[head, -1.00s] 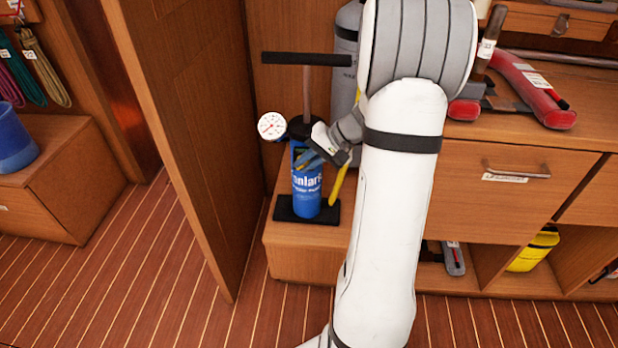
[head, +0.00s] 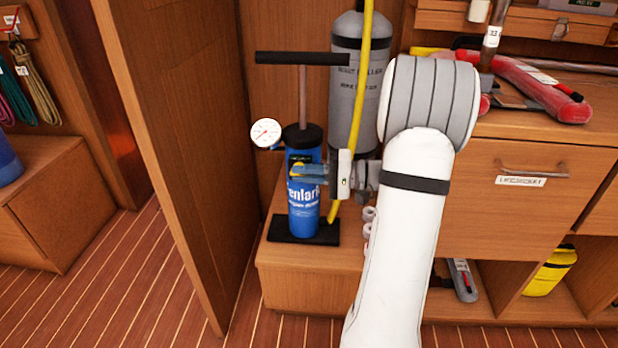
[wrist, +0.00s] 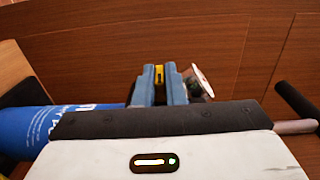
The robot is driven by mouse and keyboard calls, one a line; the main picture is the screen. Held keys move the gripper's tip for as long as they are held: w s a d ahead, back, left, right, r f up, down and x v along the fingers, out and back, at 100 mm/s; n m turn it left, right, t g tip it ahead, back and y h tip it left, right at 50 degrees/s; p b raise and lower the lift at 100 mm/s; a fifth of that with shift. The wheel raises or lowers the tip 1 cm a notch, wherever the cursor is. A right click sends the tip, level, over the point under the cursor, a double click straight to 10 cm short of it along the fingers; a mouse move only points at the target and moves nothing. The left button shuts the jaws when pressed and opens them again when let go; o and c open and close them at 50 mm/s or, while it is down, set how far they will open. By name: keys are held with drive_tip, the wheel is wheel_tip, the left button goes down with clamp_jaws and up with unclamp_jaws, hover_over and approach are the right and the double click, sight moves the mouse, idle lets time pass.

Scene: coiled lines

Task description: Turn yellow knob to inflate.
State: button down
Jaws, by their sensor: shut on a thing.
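The blue pump (head: 303,215) stands upright on a black base, with a T-handle (head: 302,58) above it and a white round gauge (head: 265,133) at its upper left. The yellow knob (wrist: 159,74) is between the two blue fingers of my gripper (wrist: 158,95) in the wrist view. The fingers are shut on it. In the head view my gripper (head: 298,172) reaches in level from the right, across the front of the pump's upper body, and hides most of the knob. The gauge's edge (wrist: 202,80) shows just right of the fingers in the wrist view.
A grey cylinder (head: 360,85) with a yellow hose (head: 362,60) stands behind the pump. A wooden panel (head: 170,150) rises at its left. A drawer cabinet (head: 545,190) with red tools (head: 545,92) on top is at the right.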

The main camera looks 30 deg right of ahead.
drive_tip(key=shift+s+a+f, duration=0.1)
drive_tip(key=shift+f, duration=0.1)
idle(0.3)
drive_tip(key=c, duration=1.5)
unclamp_jaws()
drive_tip(key=shift+r, duration=0.1)
drive_tip(key=shift+r, duration=0.15)
